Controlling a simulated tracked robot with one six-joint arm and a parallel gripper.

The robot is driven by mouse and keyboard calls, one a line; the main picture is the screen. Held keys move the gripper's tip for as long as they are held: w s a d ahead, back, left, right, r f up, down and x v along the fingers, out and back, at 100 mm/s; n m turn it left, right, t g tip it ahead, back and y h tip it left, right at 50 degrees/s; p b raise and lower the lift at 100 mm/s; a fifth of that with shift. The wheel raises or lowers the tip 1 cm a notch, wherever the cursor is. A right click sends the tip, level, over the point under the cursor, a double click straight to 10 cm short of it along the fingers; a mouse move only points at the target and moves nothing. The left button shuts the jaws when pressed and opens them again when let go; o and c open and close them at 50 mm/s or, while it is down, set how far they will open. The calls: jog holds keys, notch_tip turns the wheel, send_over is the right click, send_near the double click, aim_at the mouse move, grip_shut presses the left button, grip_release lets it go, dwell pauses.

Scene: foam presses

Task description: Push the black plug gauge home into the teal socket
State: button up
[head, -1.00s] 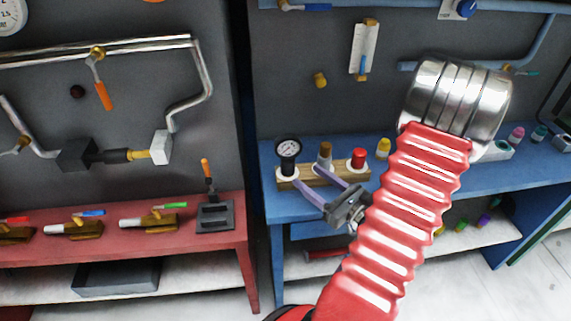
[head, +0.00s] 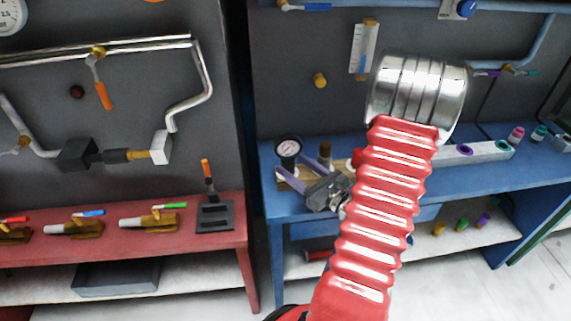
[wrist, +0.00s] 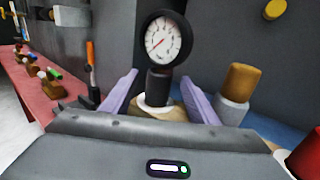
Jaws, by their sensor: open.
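The black plug gauge (head: 288,149), with a round white dial on top, stands upright at the left end of a wooden rack on the blue bench. In the wrist view the black plug gauge (wrist: 159,85) rises from a white collar, between and beyond my two lilac fingers. My gripper (head: 292,163) is open at the rack, and it also shows in the wrist view (wrist: 160,80). No finger clearly touches the gauge. A ring that looks teal, likely the teal socket (head: 502,146), is in a pale block farther right.
A brown-topped plug (wrist: 238,90) stands right of the gauge, and a red plug (wrist: 306,155) beyond it. The pale block (head: 483,152) also has a purple ring. The red bench (head: 180,240) at left holds several tools.

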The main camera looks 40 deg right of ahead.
jog(key=shift+w, duration=1)
jog(key=shift+w, duration=2.6)
grip_shut()
